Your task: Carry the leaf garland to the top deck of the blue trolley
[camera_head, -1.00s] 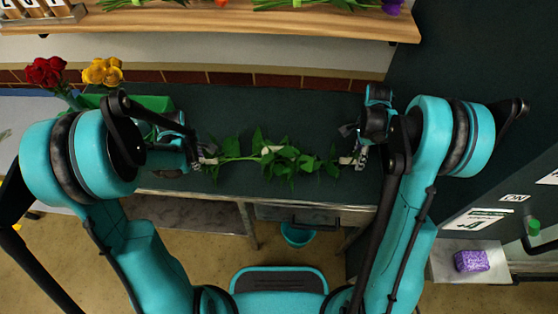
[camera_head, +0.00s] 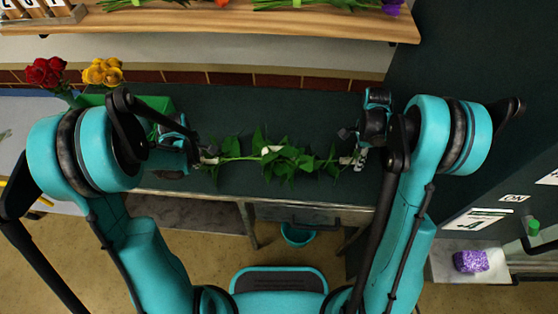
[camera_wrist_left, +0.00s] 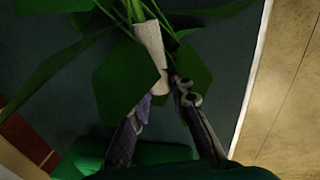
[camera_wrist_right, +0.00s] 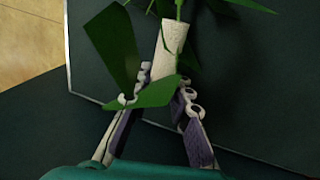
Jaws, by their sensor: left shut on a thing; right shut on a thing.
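The green leaf garland (camera_head: 285,158) stretches between my two grippers above the dark green counter (camera_head: 240,110). It has pale wrapped grips at its ends. My left gripper (camera_head: 203,155) is shut on the left end; in the left wrist view the pale grip (camera_wrist_left: 151,50) sits at the fingertips (camera_wrist_left: 163,92). My right gripper (camera_head: 353,160) is shut on the right end; in the right wrist view the pale grip (camera_wrist_right: 168,50) is between the fingers (camera_wrist_right: 160,95), partly covered by a leaf.
Red roses (camera_head: 46,71) and yellow roses (camera_head: 102,71) stand at the back left near a green box (camera_head: 155,102). A wooden shelf (camera_head: 250,22) runs along the back. A teal bucket (camera_head: 298,234) is below the counter.

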